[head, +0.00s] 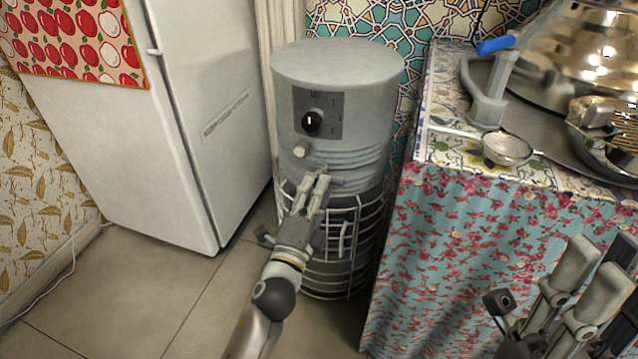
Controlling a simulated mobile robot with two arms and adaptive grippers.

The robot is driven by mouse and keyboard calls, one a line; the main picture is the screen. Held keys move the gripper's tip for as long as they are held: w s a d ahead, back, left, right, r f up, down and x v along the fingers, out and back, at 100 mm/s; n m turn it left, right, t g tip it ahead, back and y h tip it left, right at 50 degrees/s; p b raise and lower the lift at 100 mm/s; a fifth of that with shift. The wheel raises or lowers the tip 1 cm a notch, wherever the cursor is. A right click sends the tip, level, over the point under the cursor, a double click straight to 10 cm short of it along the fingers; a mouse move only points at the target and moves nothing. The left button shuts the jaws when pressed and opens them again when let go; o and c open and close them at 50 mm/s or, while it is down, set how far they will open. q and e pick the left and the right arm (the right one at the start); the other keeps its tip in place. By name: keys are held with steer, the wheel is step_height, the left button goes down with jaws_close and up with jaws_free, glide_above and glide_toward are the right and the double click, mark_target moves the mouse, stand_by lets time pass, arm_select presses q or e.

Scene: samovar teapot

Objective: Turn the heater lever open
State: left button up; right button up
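The heater (338,65) is a grey upright cylinder with a wire cage around its lower part. Its dark panel carries a black round dial (312,121) with numbers beside it, and a small pale knob (300,150) sits below. I cannot make out a separate lever; my gripper covers part of the heater's front. My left gripper (314,182) is in front of the heater, just below the pale knob, fingers pointing at the body. The fingers lie close together, and I cannot tell whether they are shut or touching anything. My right gripper (592,275) is at the lower right, fingers apart and empty.
A white fridge (205,80) stands to the left of the heater. On the right, a table with a floral cloth (450,240) holds a shiny metal samovar (580,45) and a small strainer (507,149). The tiled floor (150,290) at the front left is clear.

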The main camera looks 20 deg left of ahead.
arm_select(q)
steer(key=shift+s+f, duration=0.25)
steer(key=shift+s, duration=1)
steer(key=shift+s+f, duration=0.2)
steer(key=shift+s, duration=1)
